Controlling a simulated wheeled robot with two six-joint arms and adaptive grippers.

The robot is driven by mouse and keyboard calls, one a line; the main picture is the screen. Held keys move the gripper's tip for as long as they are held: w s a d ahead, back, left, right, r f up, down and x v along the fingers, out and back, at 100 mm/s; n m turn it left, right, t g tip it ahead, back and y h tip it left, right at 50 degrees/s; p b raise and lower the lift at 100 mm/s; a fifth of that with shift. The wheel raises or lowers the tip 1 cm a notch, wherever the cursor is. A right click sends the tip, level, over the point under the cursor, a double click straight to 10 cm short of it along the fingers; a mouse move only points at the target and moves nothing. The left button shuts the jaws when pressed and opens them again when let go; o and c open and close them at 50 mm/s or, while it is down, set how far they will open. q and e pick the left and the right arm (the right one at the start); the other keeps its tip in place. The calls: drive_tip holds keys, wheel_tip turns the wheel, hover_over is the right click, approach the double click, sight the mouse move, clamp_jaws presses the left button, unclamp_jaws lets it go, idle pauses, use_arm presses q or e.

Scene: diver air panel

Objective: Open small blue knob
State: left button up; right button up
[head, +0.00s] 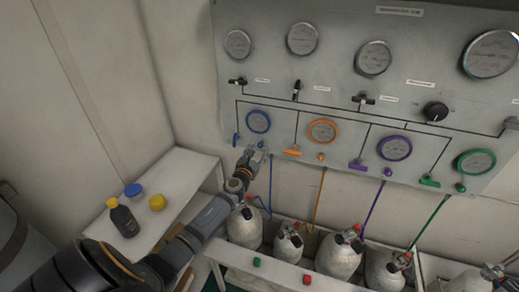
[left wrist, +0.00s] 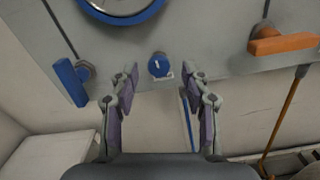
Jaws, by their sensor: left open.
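The small blue knob (left wrist: 160,66) is round with a white mark on its face. In the left wrist view it sits on the grey panel below the blue-rimmed gauge (left wrist: 122,4). My left gripper (left wrist: 160,82) is open, its two fingers apart on either side of the knob in that view; I see no contact. In the head view the left gripper (head: 257,156) is at the panel's lower edge, just below the knob (head: 261,145). A blue lever handle (left wrist: 70,82) is left of the gripper. My right gripper is not in view.
An orange lever handle (left wrist: 284,44) is to the right on the panel (head: 340,90). Gas cylinders (head: 338,256) stand below in a white rack. A side table (head: 185,172) at left holds a dark bottle (head: 123,218) and blue and yellow round items.

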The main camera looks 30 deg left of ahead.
use_arm(q)
drive_tip(key=shift+w+a, duration=0.25)
drive_tip(key=shift+w, duration=0.4)
drive_tip(key=c, duration=0.7)
clamp_jaws()
